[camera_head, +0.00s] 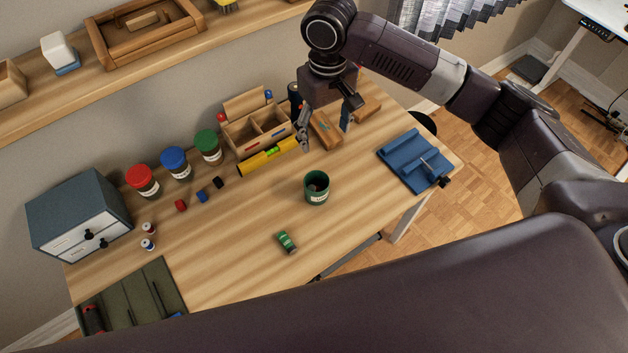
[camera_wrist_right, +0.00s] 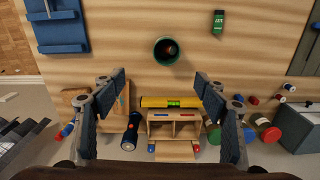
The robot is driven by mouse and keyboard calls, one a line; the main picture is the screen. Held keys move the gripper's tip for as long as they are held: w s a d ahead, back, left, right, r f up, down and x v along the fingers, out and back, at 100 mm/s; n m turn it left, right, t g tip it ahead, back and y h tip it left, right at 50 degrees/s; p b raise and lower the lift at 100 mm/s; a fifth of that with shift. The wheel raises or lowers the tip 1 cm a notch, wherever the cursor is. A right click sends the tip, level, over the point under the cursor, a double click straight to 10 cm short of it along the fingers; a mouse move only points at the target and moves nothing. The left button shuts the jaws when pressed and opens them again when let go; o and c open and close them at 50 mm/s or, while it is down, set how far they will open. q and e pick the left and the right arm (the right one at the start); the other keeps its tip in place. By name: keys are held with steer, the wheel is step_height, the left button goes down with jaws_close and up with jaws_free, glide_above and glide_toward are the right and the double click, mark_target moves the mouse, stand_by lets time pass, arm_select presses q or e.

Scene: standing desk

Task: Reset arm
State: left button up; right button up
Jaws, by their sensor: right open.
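My right arm comes in from the upper right in the head view. Its gripper (camera_head: 326,132) points down over the back right part of the wooden desk (camera_head: 245,215), with its fingers apart and nothing between them. In the right wrist view the two fingers of the right gripper (camera_wrist_right: 161,82) are spread wide and empty. A green cup (camera_head: 316,189) stands in front of the gripper; it also shows in the wrist view (camera_wrist_right: 166,50), with something dark inside. A wooden block (camera_head: 325,130) lies behind the fingers in the head view. My left gripper is not in view.
A wooden organizer (camera_head: 258,128) and yellow level (camera_head: 268,157) sit along the back. Jars with red (camera_head: 139,173), blue (camera_head: 173,158) and green lids stand left of them. A blue tray (camera_head: 412,160) lies right, a drawer box (camera_head: 78,215) left. The desk's front middle is mostly clear.

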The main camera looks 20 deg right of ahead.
steer(key=s+a+f+n+t+y, duration=0.2)
steer(key=s+a+f+y, duration=0.2)
steer(key=s+a+f, duration=0.65)
steer(key=s+d+f+m+t+h, duration=0.2)
steer(key=s+d+m+h, duration=0.15)
steer(key=s+d, duration=1.1)
step_height(320, 180, down, 32)
steer(key=s+d+r+g+b, duration=0.1)
steer(key=d+g+b, duration=0.1)
steer(key=b, duration=0.2)
steer(key=s+d+f+g+b, duration=0.1)
steer(key=s+d+f+b, duration=0.1)
steer(key=s+f, duration=1.4)
step_height(320, 180, down, 2)
steer(key=shift+s+d, duration=0.25)
steer(key=shift+s, duration=0.15)
